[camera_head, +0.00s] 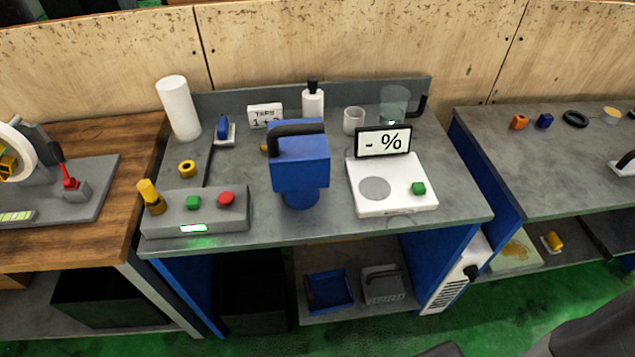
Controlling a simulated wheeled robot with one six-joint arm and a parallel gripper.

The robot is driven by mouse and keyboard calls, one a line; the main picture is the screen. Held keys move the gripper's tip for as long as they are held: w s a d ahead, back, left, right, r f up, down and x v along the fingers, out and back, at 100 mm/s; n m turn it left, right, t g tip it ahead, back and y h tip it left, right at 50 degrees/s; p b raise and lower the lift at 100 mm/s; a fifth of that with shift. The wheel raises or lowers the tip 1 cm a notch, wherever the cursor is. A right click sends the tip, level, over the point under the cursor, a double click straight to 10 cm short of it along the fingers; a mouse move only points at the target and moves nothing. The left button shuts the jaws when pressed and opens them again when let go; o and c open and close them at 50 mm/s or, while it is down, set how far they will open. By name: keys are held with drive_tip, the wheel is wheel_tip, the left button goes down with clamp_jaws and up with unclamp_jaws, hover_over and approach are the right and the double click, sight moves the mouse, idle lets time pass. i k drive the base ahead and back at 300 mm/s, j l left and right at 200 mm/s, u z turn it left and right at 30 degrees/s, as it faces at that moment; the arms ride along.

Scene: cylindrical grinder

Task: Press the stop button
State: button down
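A red button (226,199) sits on top of a grey control box (176,221) at the front left of the middle workbench. A green button (193,203) is just left of it on the same box, and a yellow knob (151,197) stands at the box's left end. A small green-lit display (193,228) is on the box's front. The red button is unobstructed in this view. I see no lettering that names either button. My gripper is not in view.
A blue machine with a black handle (301,172) stands right of the box. A white cylinder (178,107) stands behind. Green floor (430,335) lies in front.

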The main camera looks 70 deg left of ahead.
sight(225, 197)
drive_tip(key=k, duration=0.6)
drive_tip(key=u, duration=2.8)
drive_tip(key=i+j+u, duration=0.15)
drive_tip(key=u, duration=0.15)
drive_tip(key=i+j, duration=0.35)
drive_tip(key=i, duration=0.1)
